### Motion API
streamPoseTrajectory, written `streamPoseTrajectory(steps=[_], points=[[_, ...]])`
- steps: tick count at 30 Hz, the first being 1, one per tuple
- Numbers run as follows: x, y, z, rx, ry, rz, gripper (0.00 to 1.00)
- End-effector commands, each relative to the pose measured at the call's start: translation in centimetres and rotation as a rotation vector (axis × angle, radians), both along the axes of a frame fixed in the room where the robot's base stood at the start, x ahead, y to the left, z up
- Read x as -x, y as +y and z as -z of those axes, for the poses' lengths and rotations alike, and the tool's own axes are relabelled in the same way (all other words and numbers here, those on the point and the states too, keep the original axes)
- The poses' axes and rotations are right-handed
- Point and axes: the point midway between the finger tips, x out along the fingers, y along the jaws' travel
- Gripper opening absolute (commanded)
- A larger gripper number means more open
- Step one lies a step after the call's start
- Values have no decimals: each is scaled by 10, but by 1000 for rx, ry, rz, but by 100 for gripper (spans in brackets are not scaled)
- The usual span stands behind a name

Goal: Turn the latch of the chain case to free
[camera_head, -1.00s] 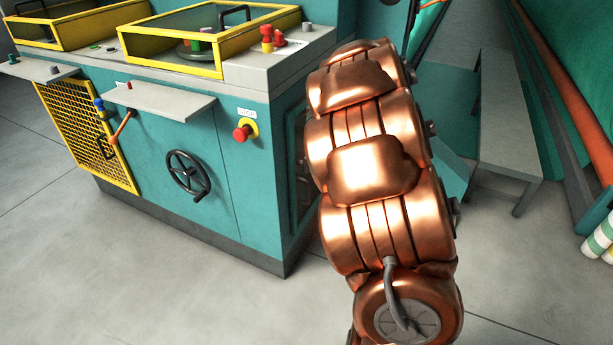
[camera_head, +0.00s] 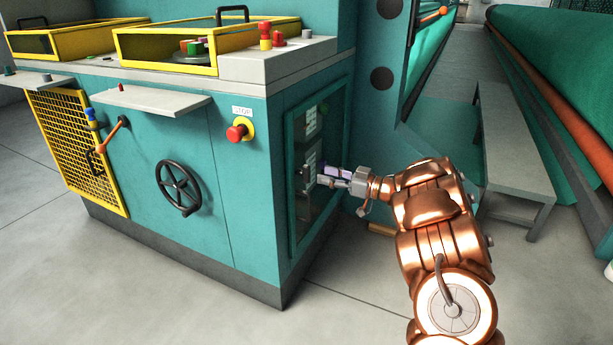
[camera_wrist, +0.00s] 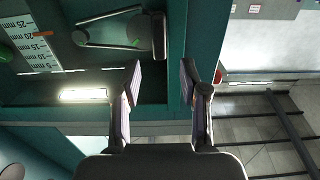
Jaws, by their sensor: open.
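The chain case is a framed recess (camera_head: 291,190) in the right end face of the teal machine in the head view. In the wrist view it is a dark recess (camera_wrist: 70,60) holding a belt-like loop (camera_wrist: 105,43) and a dark block (camera_wrist: 158,35) at the loop's right end. I cannot tell for sure which part is the latch. My gripper (camera_head: 320,177) is at the case opening in the head view. In the wrist view my gripper (camera_wrist: 160,88) is open, with nothing between its fingers. The dark block lies beyond the fingertips, apart from them.
A millimetre scale (camera_wrist: 40,45) and a bright strip (camera_wrist: 85,95) are at the left in the wrist view. A red stop button (camera_head: 237,132) and a black handwheel (camera_head: 180,188) project from the machine's front. A grey bench (camera_head: 515,160) stands right. The front floor is clear.

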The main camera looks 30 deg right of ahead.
Motion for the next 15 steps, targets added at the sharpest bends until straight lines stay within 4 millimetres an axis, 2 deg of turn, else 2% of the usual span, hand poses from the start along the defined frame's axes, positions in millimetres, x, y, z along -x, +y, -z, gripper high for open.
streamPoseTrajectory(steps=[9,15], points=[[-39,25,2,1,0,-3,44],[-56,34,1,3,2,0,44]])
